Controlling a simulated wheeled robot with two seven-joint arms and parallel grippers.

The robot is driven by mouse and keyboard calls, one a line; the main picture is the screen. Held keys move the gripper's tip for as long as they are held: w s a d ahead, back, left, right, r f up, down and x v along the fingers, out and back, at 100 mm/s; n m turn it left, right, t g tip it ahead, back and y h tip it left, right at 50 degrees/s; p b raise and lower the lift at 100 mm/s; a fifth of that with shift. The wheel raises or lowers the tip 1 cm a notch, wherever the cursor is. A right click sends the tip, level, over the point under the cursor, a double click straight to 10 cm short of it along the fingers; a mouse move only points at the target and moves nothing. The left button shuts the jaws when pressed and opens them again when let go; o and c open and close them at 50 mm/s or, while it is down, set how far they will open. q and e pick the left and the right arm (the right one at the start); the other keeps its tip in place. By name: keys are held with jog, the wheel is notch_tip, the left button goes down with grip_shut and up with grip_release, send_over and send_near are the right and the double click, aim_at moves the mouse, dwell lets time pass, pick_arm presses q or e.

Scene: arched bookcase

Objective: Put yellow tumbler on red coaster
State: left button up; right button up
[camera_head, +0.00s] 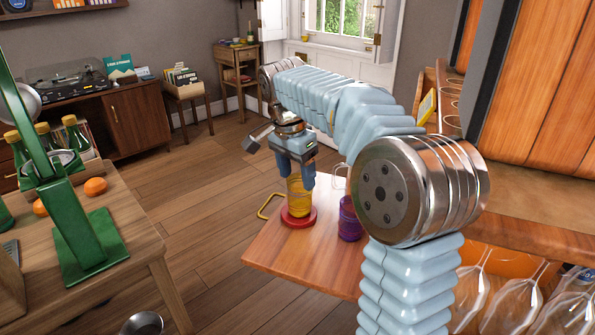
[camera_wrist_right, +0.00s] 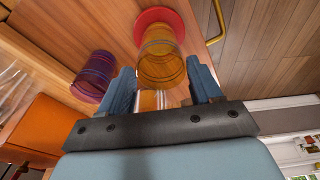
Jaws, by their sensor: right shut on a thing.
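The yellow tumbler (camera_head: 298,200) stands upright at the left end of the wooden counter, over the red coaster (camera_head: 299,221). The tumbler's base appears to be on the coaster; a small gap cannot be ruled out. My right gripper (camera_head: 294,184) points down and is shut on the upper part of the tumbler. In the right wrist view the tumbler (camera_wrist_right: 160,60) lies between the two fingers, and the round red coaster (camera_wrist_right: 160,17) shows behind its base. My left gripper is not in view.
A purple tumbler (camera_head: 350,220) stands right of the coaster; it also shows in the wrist view (camera_wrist_right: 93,75). A clear mug (camera_head: 341,178) is close behind it. A yellow handle-like bar (camera_head: 268,206) juts from the counter's left edge.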

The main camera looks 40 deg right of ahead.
jog(key=shift+f, duration=0.25)
jog(key=o, duration=1.2)
jog(key=shift+r, duration=0.1)
jog(key=r, duration=0.4)
jog(key=a+r, duration=0.1)
jog(key=r, duration=0.3)
jog(key=a+r, duration=0.1)
jog(key=r, duration=0.3)
jog(key=shift+s, duration=0.1)
